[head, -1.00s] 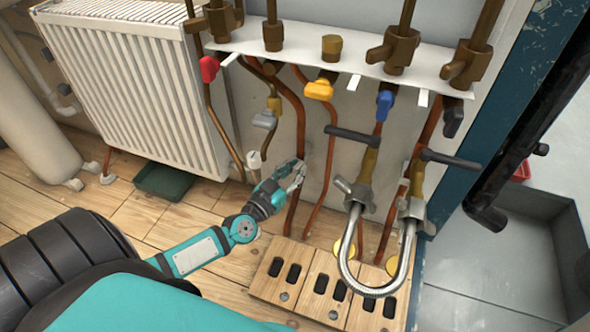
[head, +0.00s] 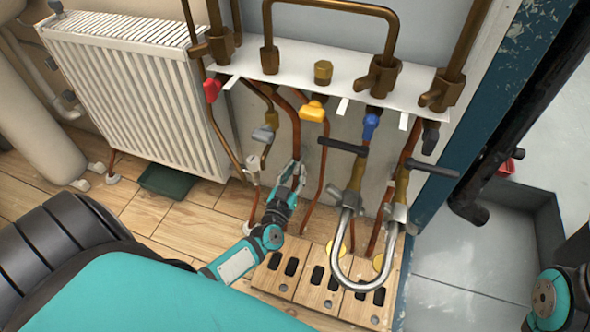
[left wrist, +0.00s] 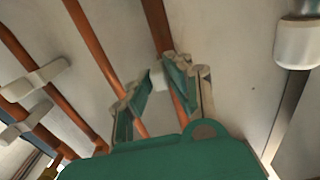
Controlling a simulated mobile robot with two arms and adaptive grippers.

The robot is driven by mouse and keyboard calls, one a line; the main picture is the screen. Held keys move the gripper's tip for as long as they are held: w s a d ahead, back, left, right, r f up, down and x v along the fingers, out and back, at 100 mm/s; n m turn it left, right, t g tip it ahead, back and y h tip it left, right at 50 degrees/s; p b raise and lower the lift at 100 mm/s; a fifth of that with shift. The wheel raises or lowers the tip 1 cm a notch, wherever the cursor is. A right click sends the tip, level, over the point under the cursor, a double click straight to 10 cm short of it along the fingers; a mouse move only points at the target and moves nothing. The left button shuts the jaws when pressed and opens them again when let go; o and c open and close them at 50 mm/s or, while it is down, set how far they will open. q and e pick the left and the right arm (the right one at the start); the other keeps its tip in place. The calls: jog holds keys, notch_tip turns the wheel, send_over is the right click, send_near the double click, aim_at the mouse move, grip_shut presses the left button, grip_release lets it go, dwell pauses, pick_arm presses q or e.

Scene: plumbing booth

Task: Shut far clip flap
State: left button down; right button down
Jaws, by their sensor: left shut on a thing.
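My left gripper (head: 292,170) is low in front of the wall, at a copper pipe (head: 296,140) left of the braided hose. In the left wrist view its two fingers (left wrist: 160,80) are close around a small pale piece beside a copper pipe (left wrist: 156,25). This piece looks like the clip flap, but the fingers hide most of it, and its angle cannot be told. Two dark bars, a left one (head: 343,147) and a right one (head: 432,168), cross pipes further right. My right gripper is out of view.
A white radiator (head: 140,95) stands at left. A white valve cap (head: 252,164) is just left of my gripper. The braided hose (head: 345,270) loops at right, over a slotted wooden board (head: 310,275).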

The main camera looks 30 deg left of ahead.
pick_arm(q)
jog(key=c, duration=1.3)
grip_release()
jog(key=v, duration=1.2)
